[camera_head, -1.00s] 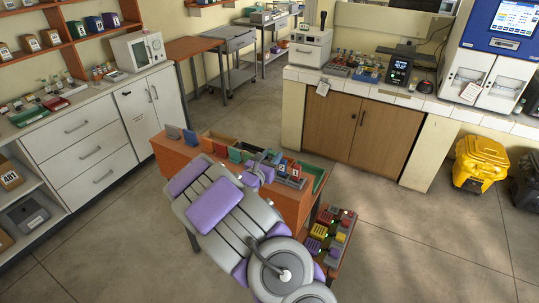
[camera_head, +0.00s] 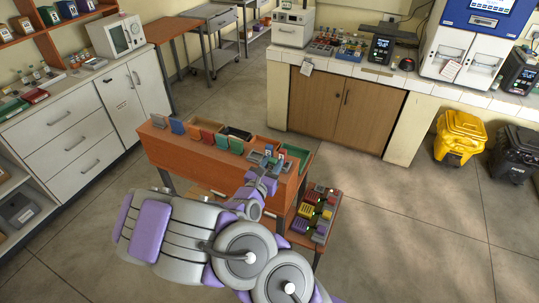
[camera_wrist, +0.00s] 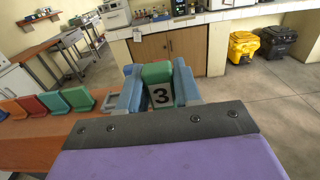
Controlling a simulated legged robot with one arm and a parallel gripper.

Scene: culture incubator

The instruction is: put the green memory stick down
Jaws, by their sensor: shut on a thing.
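The green memory stick (camera_wrist: 158,72), with a white label reading 3, is upright between the blue-grey fingers of my gripper (camera_wrist: 158,92) in the wrist view. My gripper is shut on it. In the head view, my gripper (camera_head: 268,163) is over the right part of the orange workbench (camera_head: 205,160). There the stick is small and hard to pick out from nearby blue and grey pieces. The wrist view does not show clearly what lies beneath the stick.
Several coloured upright pieces, including a green one (camera_head: 237,146), line the workbench to the left. A green-lined bin (camera_head: 298,153) is at its right end. A lower shelf (camera_head: 318,205) holds red, yellow and purple blocks. Open floor lies to the right.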

